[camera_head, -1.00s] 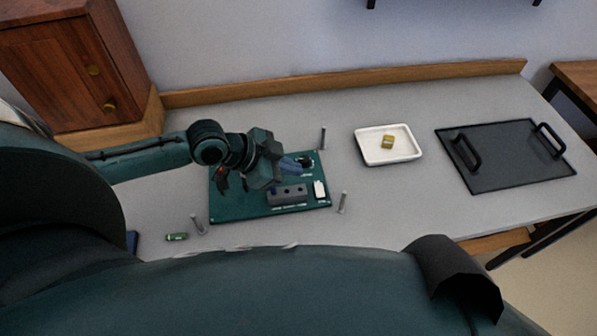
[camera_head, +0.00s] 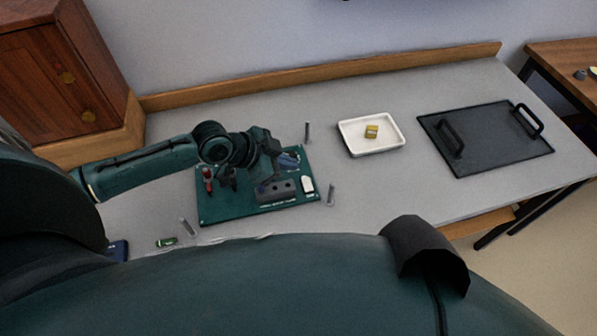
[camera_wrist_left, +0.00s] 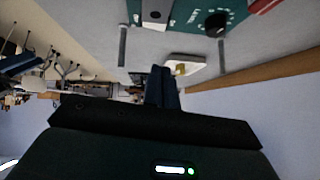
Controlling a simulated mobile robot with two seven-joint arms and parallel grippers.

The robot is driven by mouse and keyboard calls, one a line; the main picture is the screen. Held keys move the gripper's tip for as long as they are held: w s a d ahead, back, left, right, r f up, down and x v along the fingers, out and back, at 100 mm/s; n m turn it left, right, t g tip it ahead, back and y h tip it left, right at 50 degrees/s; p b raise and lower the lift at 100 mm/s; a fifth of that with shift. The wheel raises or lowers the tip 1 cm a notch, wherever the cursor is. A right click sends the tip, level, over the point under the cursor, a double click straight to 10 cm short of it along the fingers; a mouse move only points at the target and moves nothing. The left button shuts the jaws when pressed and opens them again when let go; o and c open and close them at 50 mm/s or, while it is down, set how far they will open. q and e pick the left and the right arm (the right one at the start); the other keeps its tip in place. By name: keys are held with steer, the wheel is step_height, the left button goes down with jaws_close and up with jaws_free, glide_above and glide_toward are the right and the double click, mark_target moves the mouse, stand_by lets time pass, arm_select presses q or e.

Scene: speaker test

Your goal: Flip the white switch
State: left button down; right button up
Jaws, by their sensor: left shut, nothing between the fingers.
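The white switch (camera_head: 307,185) is a small white block near the right edge of a dark green board (camera_head: 235,208) on the grey table. My left gripper (camera_head: 290,160) is above the board's far right part, behind the white switch and apart from it. Its blue fingers are shut with nothing between them; they also show in the left wrist view (camera_wrist_left: 162,88). The left wrist view shows a black knob (camera_wrist_left: 215,23) on the board. The arm hides part of the board's far side. My right gripper is out of view.
A grey block with two holes (camera_head: 278,190) and a red part (camera_head: 208,175) sit on the board. Metal posts (camera_head: 330,195) stand around it. A white tray (camera_head: 375,149) with a yellow piece (camera_head: 371,131) and a black handled tray (camera_head: 490,155) are to the right.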

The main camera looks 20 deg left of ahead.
mark_target(308, 178)
arm_select(q)
steer(key=x, duration=0.4)
step_height(308, 178, down, 3)
steer(key=shift+w+a+f, duration=0.1)
steer(key=shift+w+f, duration=0.05)
steer(key=shift+w, duration=0.05)
steer(key=shift+f, duration=0.4)
steer(key=shift+w, duration=0.1)
steer(key=shift+w+a+f+b, duration=0.15)
steer(key=shift+f+b, duration=0.4)
steer(key=shift+b, duration=0.3)
steer(key=shift+r+p, duration=0.25)
steer(key=shift+p, duration=0.1)
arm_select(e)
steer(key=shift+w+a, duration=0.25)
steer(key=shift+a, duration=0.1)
arm_select(q)
steer(key=shift+s, duration=0.2)
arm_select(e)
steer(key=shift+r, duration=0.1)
